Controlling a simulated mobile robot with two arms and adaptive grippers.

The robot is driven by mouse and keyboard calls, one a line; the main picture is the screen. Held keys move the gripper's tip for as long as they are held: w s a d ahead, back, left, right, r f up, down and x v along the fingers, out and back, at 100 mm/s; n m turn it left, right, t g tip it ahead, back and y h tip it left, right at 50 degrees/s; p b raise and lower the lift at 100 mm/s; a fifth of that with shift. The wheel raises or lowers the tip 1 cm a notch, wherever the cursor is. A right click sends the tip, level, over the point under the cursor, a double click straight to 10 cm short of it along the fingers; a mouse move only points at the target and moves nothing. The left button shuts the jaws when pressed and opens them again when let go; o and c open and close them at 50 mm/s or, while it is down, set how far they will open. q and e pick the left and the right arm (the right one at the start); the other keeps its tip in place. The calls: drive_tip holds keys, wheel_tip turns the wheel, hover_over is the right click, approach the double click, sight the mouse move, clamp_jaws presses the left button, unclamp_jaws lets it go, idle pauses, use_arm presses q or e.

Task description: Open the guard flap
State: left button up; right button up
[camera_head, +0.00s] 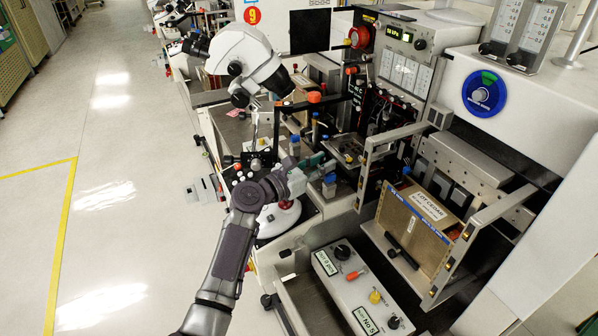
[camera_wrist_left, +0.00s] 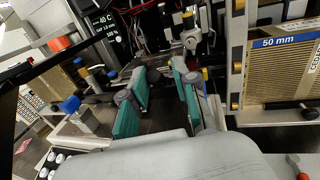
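A black frame (camera_head: 332,98) spans the front of the bonding machine at its upper part and may be the guard flap; I cannot tell for certain. An orange knob (camera_head: 314,97) sits at its top bar. In the left wrist view a black bar (camera_wrist_left: 40,72) crosses the upper left. My left gripper (camera_head: 326,168) is at the machine's front, below and right of the frame. In the left wrist view its two teal-padded fingers (camera_wrist_left: 163,88) stand apart with a clear gap and nothing gripped. My right gripper is not in view.
A white microscope (camera_head: 246,62) stands left of the machine. Blue-topped posts (camera_head: 329,180) are close to my left gripper. A cardboard-coloured magazine (camera_head: 420,222) sits in a metal rack to the right. A grey control box (camera_head: 358,290) is in front. The floor at left is free.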

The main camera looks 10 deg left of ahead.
use_arm(q)
drive_tip(key=v, duration=1)
drive_tip(key=shift+s+a+r, duration=0.1)
drive_tip(key=shift+r, duration=0.25)
